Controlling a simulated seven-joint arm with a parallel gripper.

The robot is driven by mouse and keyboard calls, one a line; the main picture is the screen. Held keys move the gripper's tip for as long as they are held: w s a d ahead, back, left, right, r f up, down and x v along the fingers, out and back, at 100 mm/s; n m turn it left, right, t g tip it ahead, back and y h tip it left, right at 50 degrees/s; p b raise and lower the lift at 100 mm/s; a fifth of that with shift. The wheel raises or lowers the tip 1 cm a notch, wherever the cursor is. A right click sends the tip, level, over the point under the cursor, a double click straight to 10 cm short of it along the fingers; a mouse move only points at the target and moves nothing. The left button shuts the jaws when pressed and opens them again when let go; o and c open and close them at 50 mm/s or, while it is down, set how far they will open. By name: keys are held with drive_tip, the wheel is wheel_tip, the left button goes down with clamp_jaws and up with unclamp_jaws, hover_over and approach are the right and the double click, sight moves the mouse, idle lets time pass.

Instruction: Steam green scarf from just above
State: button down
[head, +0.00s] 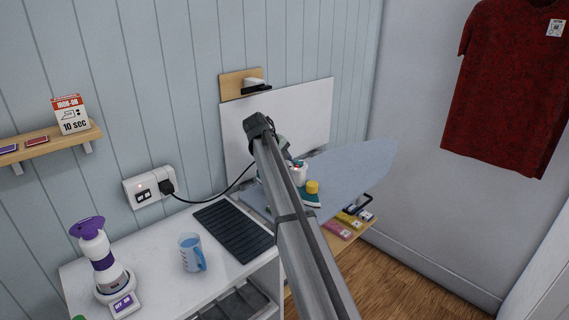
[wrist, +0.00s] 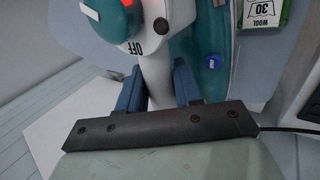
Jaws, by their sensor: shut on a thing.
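My gripper (wrist: 158,86) has its two blue fingers shut around the white handle of a teal and white iron (wrist: 212,55). A dial on the iron reads "OFF" and a red light glows beside it. In the head view, the iron (head: 309,198) is over the ironing board (head: 350,165), partly hidden behind my arm. Its yellow part faces the camera. I cannot tell whether the iron touches the board.
A cord runs from the wall socket (head: 150,187) towards the iron. A blue jug (head: 191,252), a dark ribbed mat (head: 235,230) and a purple-topped white device (head: 101,260) stand on the white counter. Coloured tags (head: 352,220) lie below the board. A red shirt (head: 510,85) hangs right.

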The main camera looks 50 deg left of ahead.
drive_tip(key=shift+s, duration=0.6)
drive_tip(key=shift+s+d, duration=0.2)
drive_tip(key=shift+s, duration=1.85)
drive_tip(key=shift+s+d, duration=0.15)
drive_tip(key=shift+s, duration=1.4)
drive_tip(key=shift+r, duration=0.15)
